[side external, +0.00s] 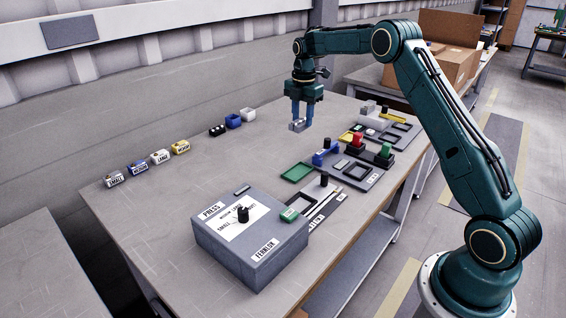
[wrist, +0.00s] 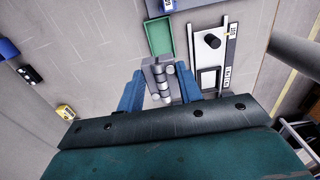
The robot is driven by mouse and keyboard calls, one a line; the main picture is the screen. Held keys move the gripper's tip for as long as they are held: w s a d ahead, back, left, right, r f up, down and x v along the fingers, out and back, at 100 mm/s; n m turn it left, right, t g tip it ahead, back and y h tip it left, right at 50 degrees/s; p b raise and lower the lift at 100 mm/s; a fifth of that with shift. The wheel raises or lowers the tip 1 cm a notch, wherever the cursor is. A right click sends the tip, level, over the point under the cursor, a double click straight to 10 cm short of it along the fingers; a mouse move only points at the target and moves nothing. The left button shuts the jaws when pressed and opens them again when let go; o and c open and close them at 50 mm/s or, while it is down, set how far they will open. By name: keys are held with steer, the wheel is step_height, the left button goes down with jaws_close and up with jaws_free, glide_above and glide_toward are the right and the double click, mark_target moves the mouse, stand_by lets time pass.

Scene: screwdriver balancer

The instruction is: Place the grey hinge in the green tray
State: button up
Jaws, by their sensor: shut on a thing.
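My gripper (side external: 301,119) hangs above the table with its blue fingers pointing down. It is shut on the grey hinge (side external: 298,126), which is held in the air between the fingertips. In the wrist view the grey hinge (wrist: 160,80) shows between the two blue fingers, its ribbed barrel facing the camera. The green tray (side external: 298,172) lies flat on the table, below my gripper in the side view, and looks empty. In the wrist view the green tray (wrist: 160,37) is just beyond the hinge, whose end comes close to the tray's near edge in the picture.
A dark fixture plate with red and green knobs (side external: 358,139) stands right of the tray. A rail with a black knob (wrist: 212,41) lies beside the tray. A grey press box (side external: 250,240) is at the front.

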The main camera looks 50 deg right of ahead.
mark_target(302, 128)
step_height(302, 128, down, 16)
steer(key=shift+f, duration=0.25)
stand_by(0.6)
steer(key=shift+f, duration=0.1)
steer(key=o, duration=1)
step_height(302, 128, up, 12)
steer(key=shift+r, duration=0.15)
stand_by(0.8)
